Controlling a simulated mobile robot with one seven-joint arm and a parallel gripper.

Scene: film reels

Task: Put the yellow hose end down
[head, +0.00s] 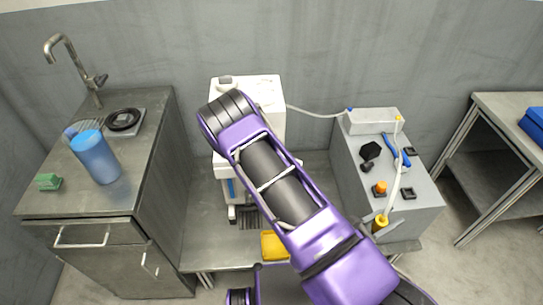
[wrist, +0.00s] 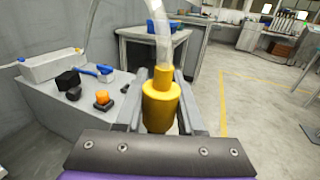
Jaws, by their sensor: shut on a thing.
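The yellow hose end (wrist: 161,104) is a stepped cylinder on a clear hose (wrist: 160,40). My gripper (wrist: 160,112) is shut on it, with one grey finger on each side, and the hose rises from its top. In the head view the yellow hose end (head: 380,223) is at the front edge of the grey bench (head: 432,198), seemingly raised. The pale hose (head: 395,185) runs from there back to the white box (head: 372,122) on the bench. My arm hides part of the gripper in the head view.
On the bench are a black block (head: 370,150), an orange knob (head: 380,187), a blue tool (head: 396,152) and small black squares. Another table (head: 500,105) is at right.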

